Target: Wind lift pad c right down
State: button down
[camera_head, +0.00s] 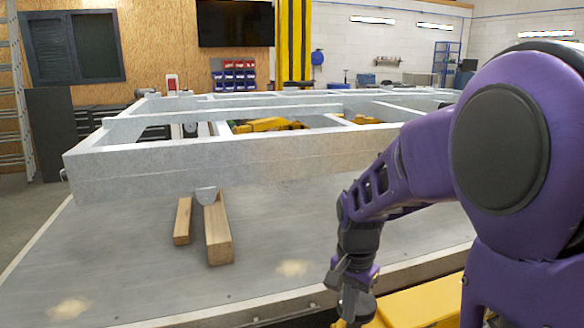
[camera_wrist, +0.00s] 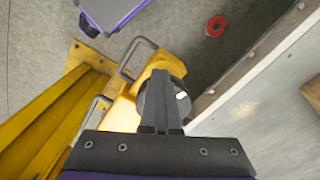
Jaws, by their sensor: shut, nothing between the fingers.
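My gripper (camera_head: 354,308) hangs low at the front edge of the grey platform, beside a yellow unit (camera_head: 425,303). In the wrist view my gripper (camera_wrist: 160,128) is shut, its fingers together with nothing between them. The fingers point at a round grey knob (camera_wrist: 182,97) with a white mark, on a yellow body (camera_wrist: 162,62). They cover much of the knob; I cannot tell whether they touch it. No lettering shows which lift pad this is, and no pad can be made out.
In the wrist view a metal handle (camera_wrist: 136,58) and a yellow beam (camera_wrist: 60,115) lie left, the platform edge (camera_wrist: 250,70) right. A red ring (camera_wrist: 215,26) lies on the floor.

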jog(key=shift+w+a+p, duration=0.45)
jog(key=shift+w+a, duration=0.25)
jog(key=shift+w, duration=0.05)
jog(key=shift+w, duration=0.35)
dwell(0.3)
jog(key=shift+s+a, duration=0.1)
jog(key=shift+a, duration=0.25)
jog(key=shift+s+r, duration=0.1)
notch_tip(320, 180, up, 6)
jog(key=p, duration=0.5)
jog(key=shift+a, duration=0.15)
